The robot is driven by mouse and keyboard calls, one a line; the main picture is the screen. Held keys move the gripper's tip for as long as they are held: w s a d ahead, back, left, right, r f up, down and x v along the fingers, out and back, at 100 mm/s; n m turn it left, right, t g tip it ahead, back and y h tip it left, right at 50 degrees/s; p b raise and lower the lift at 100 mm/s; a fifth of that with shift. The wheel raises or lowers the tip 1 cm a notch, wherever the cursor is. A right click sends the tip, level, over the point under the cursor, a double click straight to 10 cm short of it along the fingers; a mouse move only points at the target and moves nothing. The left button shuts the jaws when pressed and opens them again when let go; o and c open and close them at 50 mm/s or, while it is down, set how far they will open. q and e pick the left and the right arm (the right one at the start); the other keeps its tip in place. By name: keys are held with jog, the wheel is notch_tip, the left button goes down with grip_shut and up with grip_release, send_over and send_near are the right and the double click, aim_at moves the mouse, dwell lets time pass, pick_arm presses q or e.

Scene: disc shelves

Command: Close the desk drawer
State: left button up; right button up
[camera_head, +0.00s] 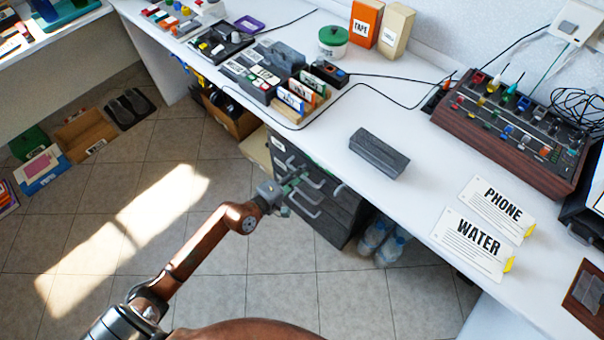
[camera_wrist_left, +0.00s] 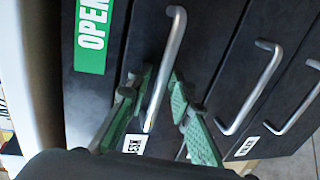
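A dark drawer unit (camera_head: 335,215) with grey bar handles stands under the white desk. In the left wrist view, a drawer front with a small white label, partly legible as "DESK" (camera_wrist_left: 132,145), carries a grey bar handle (camera_wrist_left: 166,65). My left gripper (camera_head: 290,183) is at the upper part of the unit. In the left wrist view its green fingers (camera_wrist_left: 152,98) are apart, one on each side of that handle; firm contact cannot be told. A green "OPEN" label (camera_wrist_left: 93,32) shows beside this front. How far the drawer stands out is unclear. My right gripper is not in view.
The white desk (camera_head: 330,110) overhangs the unit and holds a grey block (camera_head: 379,153), a control box (camera_head: 515,130) and "PHONE" and "WATER" cards. Water bottles (camera_head: 382,241) stand right of the unit. Tiled floor in front is clear.

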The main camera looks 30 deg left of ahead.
pick_arm(q)
jog(key=shift+s, duration=0.1)
jog(key=v, duration=1.2)
jog(key=shift+a, duration=0.1)
dwell(0.3)
